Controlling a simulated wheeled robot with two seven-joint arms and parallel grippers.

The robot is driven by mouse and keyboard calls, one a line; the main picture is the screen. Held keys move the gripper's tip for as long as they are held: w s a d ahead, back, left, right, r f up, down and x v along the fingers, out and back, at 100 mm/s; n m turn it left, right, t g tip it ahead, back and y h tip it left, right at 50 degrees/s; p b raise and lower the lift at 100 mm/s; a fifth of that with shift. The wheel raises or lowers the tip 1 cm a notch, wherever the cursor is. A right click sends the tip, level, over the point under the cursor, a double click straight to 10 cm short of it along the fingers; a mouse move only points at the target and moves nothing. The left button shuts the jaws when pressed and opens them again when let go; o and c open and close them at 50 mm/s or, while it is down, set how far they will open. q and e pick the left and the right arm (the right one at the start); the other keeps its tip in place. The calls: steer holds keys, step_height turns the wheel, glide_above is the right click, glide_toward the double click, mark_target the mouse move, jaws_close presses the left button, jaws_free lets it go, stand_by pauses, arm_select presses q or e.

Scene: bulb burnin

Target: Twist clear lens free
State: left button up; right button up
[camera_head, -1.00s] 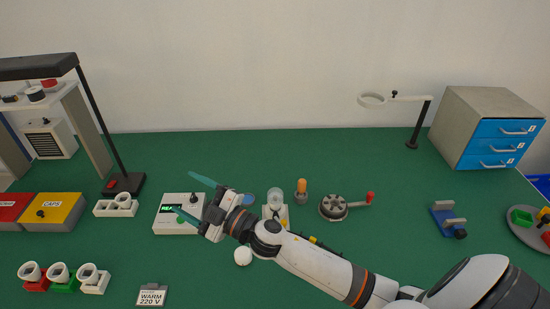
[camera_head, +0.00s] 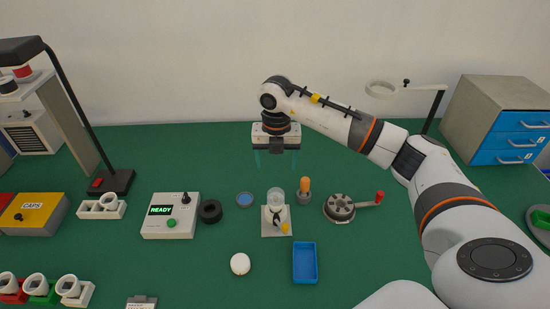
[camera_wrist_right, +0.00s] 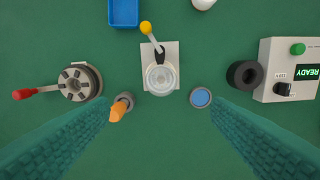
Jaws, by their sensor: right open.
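The clear lens (camera_head: 276,196) is a round transparent piece on top of a small white stand (camera_head: 268,230) with a black and yellow lever, near the middle of the table. The right wrist view shows the lens (camera_wrist_right: 160,79) from above, still seated on the stand. My right gripper (camera_head: 275,158) points down with its teal fingers apart, above the table and behind the lens in the head view. In the right wrist view the open fingers (camera_wrist_right: 160,106) have nothing between them, and the lens lies just beyond the tips. My left gripper is out of view.
A blue disc (camera_head: 245,199) and black ring (camera_head: 210,211) lie left of the stand; an orange-topped peg (camera_head: 305,186) stands close on its right. A grey crank device (camera_head: 340,207), blue tray (camera_head: 305,278), white round piece (camera_head: 240,264) and READY box (camera_head: 158,228) surround it.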

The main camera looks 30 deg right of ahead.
mark_target(276, 192)
step_height(276, 192, down, 12)
steer(key=p, duration=0.3)
steer(key=shift+r, duration=0.15)
steer(key=c, duration=1)
steer(key=shift+n, duration=0.3)
steer(key=shift+a+n+b, duration=0.1)
steer(key=shift+n+b, duration=0.5)
steer(key=shift+n, duration=0.8)
